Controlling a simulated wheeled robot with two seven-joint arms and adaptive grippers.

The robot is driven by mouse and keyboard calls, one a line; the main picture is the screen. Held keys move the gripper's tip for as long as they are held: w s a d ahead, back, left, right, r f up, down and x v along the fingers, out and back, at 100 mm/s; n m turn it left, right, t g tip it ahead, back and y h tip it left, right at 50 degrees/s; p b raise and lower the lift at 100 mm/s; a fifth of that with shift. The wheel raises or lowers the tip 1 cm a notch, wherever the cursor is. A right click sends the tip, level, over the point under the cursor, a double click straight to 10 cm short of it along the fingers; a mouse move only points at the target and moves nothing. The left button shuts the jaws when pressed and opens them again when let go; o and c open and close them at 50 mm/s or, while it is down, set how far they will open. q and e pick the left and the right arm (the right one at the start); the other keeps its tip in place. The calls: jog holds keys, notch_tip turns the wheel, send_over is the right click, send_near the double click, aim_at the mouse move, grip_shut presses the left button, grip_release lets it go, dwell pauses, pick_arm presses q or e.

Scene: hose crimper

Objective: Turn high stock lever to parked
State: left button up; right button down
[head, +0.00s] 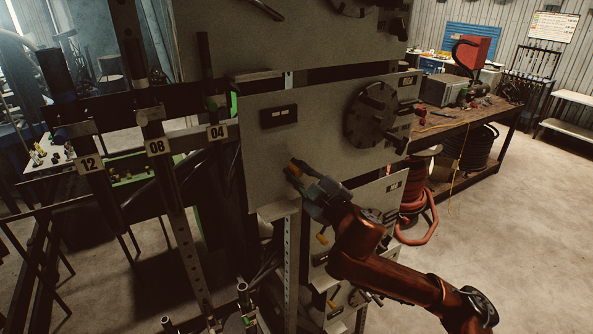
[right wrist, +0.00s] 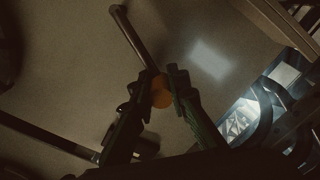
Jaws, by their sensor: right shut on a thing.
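The lever shows in the right wrist view as a dark bar (right wrist: 130,35) running down to an orange knob (right wrist: 160,90). In the head view an orange-yellow bit of it (head: 293,169) shows at the lower part of the middle grey panel (head: 310,133). My right gripper (head: 300,176) reaches the panel from the lower right, shut on the knob. In the right wrist view its two fingertips (right wrist: 162,84) press on either side of the knob. The lever's pivot and any position markings are hard to make out. My left gripper is not in view.
A round dark dial (head: 370,113) is on the same panel, right of the gripper. A lower yellow handle (head: 323,237) is beneath my arm. A workbench (head: 470,128) and open floor are at right.

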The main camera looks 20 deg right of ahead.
jog(key=shift+f, duration=0.15)
jog(key=c, duration=1.8)
grip_release()
jog(key=shift+c, duration=0.2)
jog(key=shift+s, duration=0.1)
jog(key=v, duration=0.7)
jog(key=shift+s, duration=0.15)
